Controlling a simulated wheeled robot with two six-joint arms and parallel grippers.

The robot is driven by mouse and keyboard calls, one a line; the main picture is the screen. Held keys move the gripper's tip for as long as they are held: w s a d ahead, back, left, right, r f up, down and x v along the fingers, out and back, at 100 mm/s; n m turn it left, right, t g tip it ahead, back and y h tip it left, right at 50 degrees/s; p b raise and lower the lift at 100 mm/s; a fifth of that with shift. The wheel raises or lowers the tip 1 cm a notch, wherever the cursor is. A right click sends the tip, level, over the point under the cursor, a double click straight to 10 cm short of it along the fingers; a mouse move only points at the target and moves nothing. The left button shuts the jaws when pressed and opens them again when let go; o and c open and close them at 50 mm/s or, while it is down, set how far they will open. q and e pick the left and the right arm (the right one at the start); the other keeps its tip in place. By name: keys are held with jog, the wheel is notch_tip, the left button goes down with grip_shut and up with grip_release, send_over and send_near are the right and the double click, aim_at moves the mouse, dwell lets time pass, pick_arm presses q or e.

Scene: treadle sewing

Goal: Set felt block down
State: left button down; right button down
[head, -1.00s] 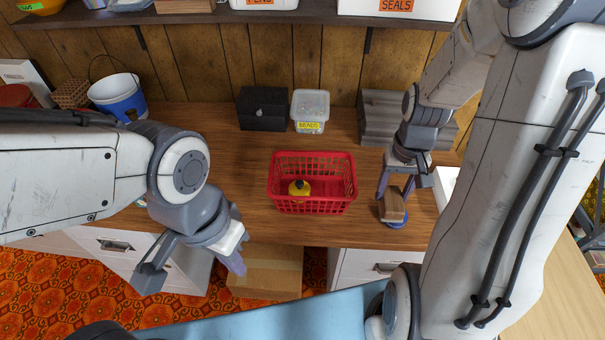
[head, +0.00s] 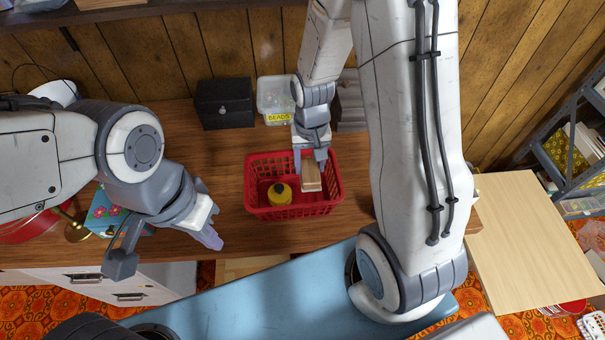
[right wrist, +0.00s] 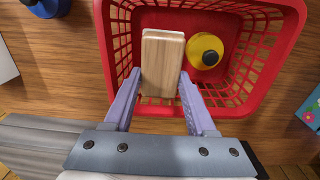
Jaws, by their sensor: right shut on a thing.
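The felt block (head: 311,178), a tan wood-grained block, is held in my right gripper (head: 311,160) above the right part of the red basket (head: 259,208). In the right wrist view the block (right wrist: 162,62) sits between the two purple fingers (right wrist: 157,90), over the basket (right wrist: 285,45). Its underside is hidden, so I cannot tell whether it touches the basket floor. A yellow round item with a black knob (head: 279,194) stands in the basket, left of the block and apart from it. My left gripper (head: 165,252) is open and empty at the table's front edge.
A black box (head: 225,104) and a clear beads tub (head: 274,98) stand behind the basket. A floral turquoise box (head: 108,219) is at the left. A blue round object (right wrist: 46,7) lies on the table beside the basket. Bare wood lies left of the basket.

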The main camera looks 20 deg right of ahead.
aim_at(304, 176)
jog(key=shift+w+a+f, duration=0.3)
jog(key=shift+a+f, duration=0.15)
jog(key=shift+a, duration=0.2)
notch_tip(304, 176, down, 4)
jog(key=shift+r, duration=0.1)
jog(key=shift+f, duration=0.25)
jog(key=shift+f+b, duration=0.35)
jog(key=shift+f, duration=0.15)
jog(key=shift+c, duration=1.1)
grip_release()
jog(key=shift+r, duration=0.1)
